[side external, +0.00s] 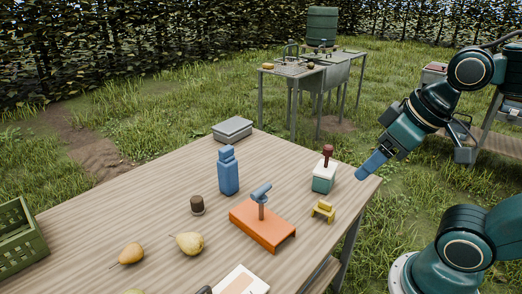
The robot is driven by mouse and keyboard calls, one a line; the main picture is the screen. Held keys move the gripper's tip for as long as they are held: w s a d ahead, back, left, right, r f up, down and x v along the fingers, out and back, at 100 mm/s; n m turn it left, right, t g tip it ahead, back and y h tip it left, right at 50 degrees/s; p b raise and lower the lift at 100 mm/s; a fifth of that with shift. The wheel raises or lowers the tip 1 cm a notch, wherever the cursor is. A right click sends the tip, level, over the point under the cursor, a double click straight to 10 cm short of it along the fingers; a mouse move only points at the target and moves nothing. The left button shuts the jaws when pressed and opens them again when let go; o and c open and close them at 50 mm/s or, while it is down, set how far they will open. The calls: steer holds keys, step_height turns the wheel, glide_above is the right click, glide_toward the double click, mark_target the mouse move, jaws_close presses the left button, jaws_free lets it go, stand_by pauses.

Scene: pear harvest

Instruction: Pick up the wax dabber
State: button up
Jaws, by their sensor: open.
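The likely wax dabber (328,151), a dark red knobbed handle, stands upright on a small box (323,183) with a white top and teal lower part, near the right edge of the wooden table (130,225). Its lower end is hidden by the box. My gripper (364,174) is to the right of it, apart from it and beside the table's right corner. It points down and to the left, with blue fingers. It is open, and nothing shows between the fingers.
A small yellow stand (323,211), an orange bench with a blue-grey tool (262,227), a blue bottle (228,172) and a dark brown cylinder (197,204) stand nearby. Pears (189,243), a green crate (20,240) and a grey box (232,129) lie farther off.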

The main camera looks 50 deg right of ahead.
steer(key=shift+c, duration=0.5)
steer(key=n+g+y, duration=0.2)
steer(key=n, duration=0.4)
glide_above(197, 198)
steer(key=s+d, duration=0.2)
steer(key=s, duration=0.2)
step_height(197, 198, down, 20)
steer(key=shift+w+d, duration=0.15)
steer(key=shift+f, duration=0.1)
steer(key=shift+x, duration=4.2)
